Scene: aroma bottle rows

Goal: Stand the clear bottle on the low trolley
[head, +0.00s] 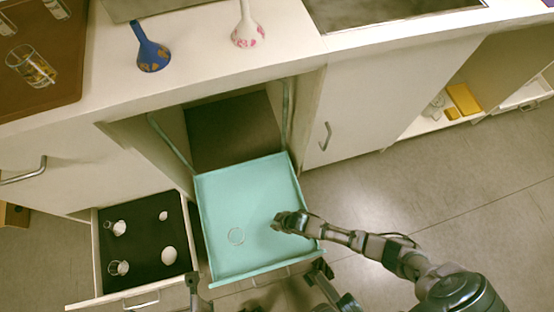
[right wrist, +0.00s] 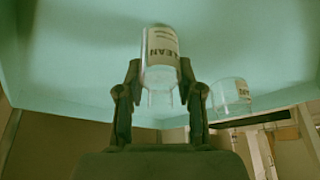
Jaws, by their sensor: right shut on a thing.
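A clear bottle (right wrist: 161,60) with a pale label reading roughly "LEAN" is between the fingers of my right gripper (right wrist: 160,100) in the right wrist view. The gripper is shut on it. In the head view my right gripper (head: 283,222) is over the right part of a turquoise tray-like top (head: 240,185), which appears to be the low trolley. The held bottle is hidden there by the gripper. Whether it touches the turquoise surface I cannot tell. A second clear labelled vessel (right wrist: 232,95) stands apart; its round outline (head: 236,236) shows left of the gripper.
An open drawer (head: 95,255) with clear vessels and white rounded things is left of the turquoise top. A blue vase (head: 150,50) and a white vase (head: 247,28) stand on the counter (head: 200,70). The turquoise top's far half is clear.

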